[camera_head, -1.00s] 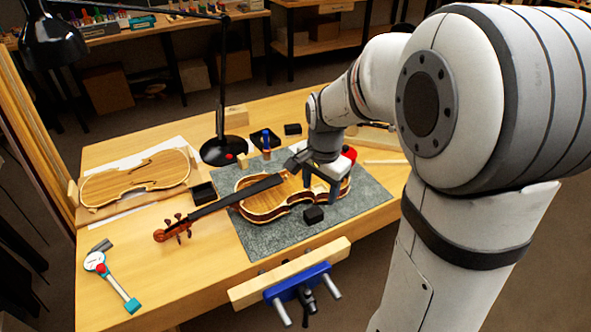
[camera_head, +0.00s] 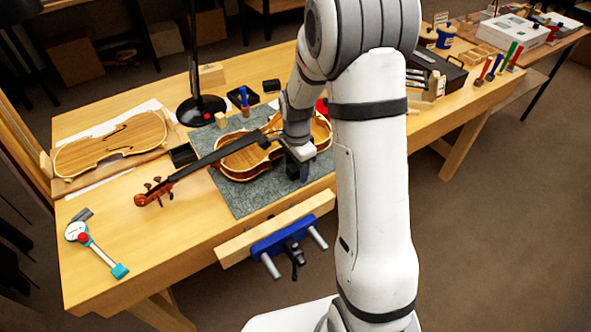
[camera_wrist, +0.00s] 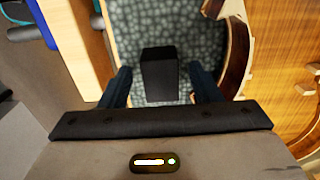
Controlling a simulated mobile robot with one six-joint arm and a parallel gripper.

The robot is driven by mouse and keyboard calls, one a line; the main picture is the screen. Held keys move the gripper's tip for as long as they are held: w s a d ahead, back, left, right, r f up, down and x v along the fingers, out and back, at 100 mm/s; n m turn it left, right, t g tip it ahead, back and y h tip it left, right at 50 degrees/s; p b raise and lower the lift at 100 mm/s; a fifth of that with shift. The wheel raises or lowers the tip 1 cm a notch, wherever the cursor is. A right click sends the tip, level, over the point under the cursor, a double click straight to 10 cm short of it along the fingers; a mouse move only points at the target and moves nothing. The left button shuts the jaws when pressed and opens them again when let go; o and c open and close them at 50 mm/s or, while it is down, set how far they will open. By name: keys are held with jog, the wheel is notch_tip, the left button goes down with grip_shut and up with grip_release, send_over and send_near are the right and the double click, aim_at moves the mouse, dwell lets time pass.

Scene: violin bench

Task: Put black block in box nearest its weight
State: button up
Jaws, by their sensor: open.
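The black block (camera_wrist: 160,70) stands on the grey speckled mat (camera_wrist: 125,20) in the wrist view. My gripper (camera_wrist: 160,86) is open, with one finger on each side of the block and a visible gap to each. In the head view my gripper (camera_head: 298,170) is low over the mat in front of the violin (camera_head: 243,163), and I cannot separate the block from the dark fingers there. A small open black box (camera_head: 184,155) sits left of the violin body. Another open black box (camera_head: 262,98) is behind the violin, by a blue-handled tool.
The violin's edge (camera_wrist: 238,60) is close beside my right finger in the wrist view. A blue vise (camera_head: 283,240) with a wooden jaw is at the bench's front edge. A lamp base (camera_head: 201,110), a small black item (camera_head: 271,85) and a teal-and-white gauge (camera_head: 95,247) stand around.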

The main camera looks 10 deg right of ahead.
jog(key=shift+f, duration=0.1)
jog(key=c, duration=1.1)
